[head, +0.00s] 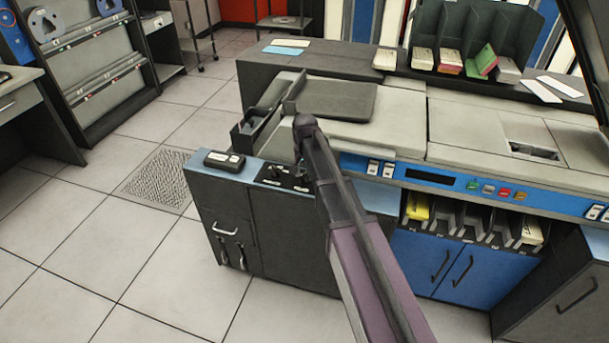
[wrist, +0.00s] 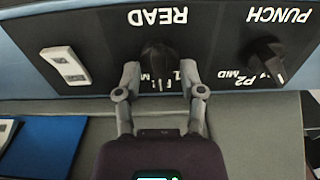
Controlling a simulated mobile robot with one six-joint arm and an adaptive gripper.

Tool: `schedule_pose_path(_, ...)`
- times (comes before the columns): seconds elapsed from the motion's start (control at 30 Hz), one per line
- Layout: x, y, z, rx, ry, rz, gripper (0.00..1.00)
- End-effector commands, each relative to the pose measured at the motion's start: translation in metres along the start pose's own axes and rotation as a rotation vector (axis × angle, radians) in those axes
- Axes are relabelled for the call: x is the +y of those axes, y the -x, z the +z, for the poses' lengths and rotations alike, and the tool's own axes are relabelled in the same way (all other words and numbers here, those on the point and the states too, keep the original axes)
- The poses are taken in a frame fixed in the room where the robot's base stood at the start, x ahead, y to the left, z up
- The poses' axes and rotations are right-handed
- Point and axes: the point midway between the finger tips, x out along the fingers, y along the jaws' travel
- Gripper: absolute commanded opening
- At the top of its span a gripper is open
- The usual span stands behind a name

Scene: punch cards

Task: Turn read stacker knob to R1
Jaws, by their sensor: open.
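The read stacker knob (wrist: 158,56) is black and sits below the upside-down READ label on a dark panel (wrist: 215,45) in the wrist view. My gripper (wrist: 159,72) is open, with one finger on each side of this knob's lower part. I cannot tell whether the fingers touch it. White marks, a MID label and part of a "1" show between the fingers; the knob's pointer is not clear. The black punch knob (wrist: 265,54) is to the right, beside P2 and MID labels. In the head view, the knob panel (head: 285,177) is partly behind my arm, and my gripper is hidden.
A white switch plate (wrist: 66,65) is left of the knob in the wrist view. A blue item (wrist: 42,148) lies at lower left. In the head view, a dark box (head: 224,160) sits left of the panel, and open floor (head: 70,290) lies left of the cabinet.

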Motion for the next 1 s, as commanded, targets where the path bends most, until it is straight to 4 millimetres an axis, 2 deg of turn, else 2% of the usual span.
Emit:
schedule_pose_path(0.17,0.0000,0.0002,0.0000,0.000,0.000,0.000,0.51)
schedule_pose_path(0.2,0.0000,0.0002,0.0000,0.000,0.000,0.000,0.46)
schedule_pose_path(0.3,0.0000,0.0002,0.0000,0.000,0.000,0.000,0.16)
schedule_pose_path(0.37,0.0001,0.0002,0.0000,0.000,0.000,0.000,0.00)
schedule_pose_path(0.77,0.0001,0.0001,0.0001,0.000,0.015,0.000,0.00)
schedule_pose_path(1.0,0.0001,0.0001,0.0002,0.000,0.098,0.000,0.00)
